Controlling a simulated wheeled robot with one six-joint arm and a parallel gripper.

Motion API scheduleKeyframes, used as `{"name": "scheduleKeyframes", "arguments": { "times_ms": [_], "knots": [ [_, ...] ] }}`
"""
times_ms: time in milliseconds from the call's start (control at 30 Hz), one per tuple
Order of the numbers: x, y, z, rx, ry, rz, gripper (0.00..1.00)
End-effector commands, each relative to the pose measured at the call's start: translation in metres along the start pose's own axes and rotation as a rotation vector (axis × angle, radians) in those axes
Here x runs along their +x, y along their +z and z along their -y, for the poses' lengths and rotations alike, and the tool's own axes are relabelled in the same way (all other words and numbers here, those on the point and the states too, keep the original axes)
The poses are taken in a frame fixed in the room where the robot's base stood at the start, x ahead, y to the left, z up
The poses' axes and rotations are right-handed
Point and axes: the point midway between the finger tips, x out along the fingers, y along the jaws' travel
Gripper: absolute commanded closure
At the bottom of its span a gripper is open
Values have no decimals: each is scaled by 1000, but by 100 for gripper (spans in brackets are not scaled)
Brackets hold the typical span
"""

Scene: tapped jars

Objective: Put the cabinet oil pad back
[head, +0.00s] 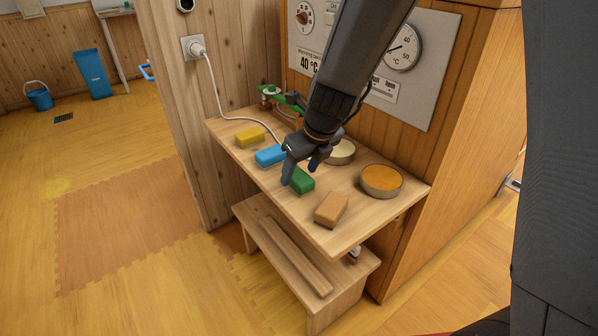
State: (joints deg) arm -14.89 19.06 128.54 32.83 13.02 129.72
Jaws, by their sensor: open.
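Several small block-like pads lie in a row along the front of the wooden shelf (226,134): a yellow pad (250,138), a blue pad (270,156), a green pad (304,183) and a tan pad (331,210). I cannot tell by any label which is the cabinet oil pad. My gripper (301,171) is open and points down at the green pad, its fingers at the pad's upper left part. I cannot tell whether they touch it. Behind the row stand a round tin with a pale top (341,152) and one with an orange-brown top (381,181).
The wooden cabinet (470,130) with its dial panel (430,90) rises behind the shelf. A green item (290,101) lies at the back left, near a white cord (217,93). A low wooden bench (325,303) stands beneath. The floor at left is open.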

Motion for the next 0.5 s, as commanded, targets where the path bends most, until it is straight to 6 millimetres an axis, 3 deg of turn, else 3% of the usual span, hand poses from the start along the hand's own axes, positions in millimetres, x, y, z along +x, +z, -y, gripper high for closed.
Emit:
{"name": "scheduleKeyframes", "arguments": {
  "times_ms": [33, 200, 500],
  "knots": [
    [-15, 1, 0, 0, -1, 2, 43],
    [-52, 2, 0, -1, -2, 4, 43],
    [-94, 0, 0, -1, -1, 1, 43]
  ]
}}
